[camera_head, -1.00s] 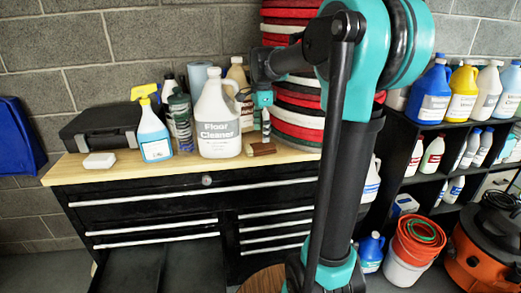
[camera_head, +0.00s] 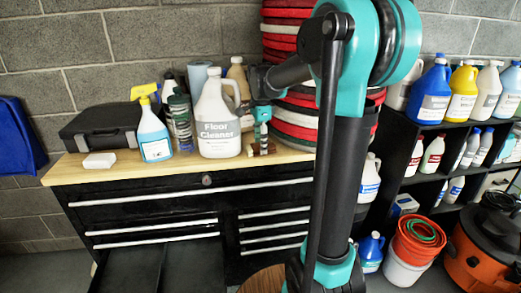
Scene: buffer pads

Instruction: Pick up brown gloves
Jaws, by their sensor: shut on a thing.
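The brown gloves (camera_head: 271,147) lie as a small brown bundle on the wooden top of the black tool chest, just right of the white Floor Cleaner jug (camera_head: 218,122). My gripper (camera_head: 259,149) points down onto the gloves and is shut on them. The gripper covers their middle, so only brown parts on either side of it show. The gloves appear to be at the level of the wooden top; I cannot tell whether they touch it.
A blue spray bottle (camera_head: 153,136), a white block (camera_head: 99,160) and a black case (camera_head: 103,127) share the wooden top (camera_head: 195,166). Red, white and black pads (camera_head: 297,120) are stacked behind my arm. A drawer (camera_head: 165,265) stands open below.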

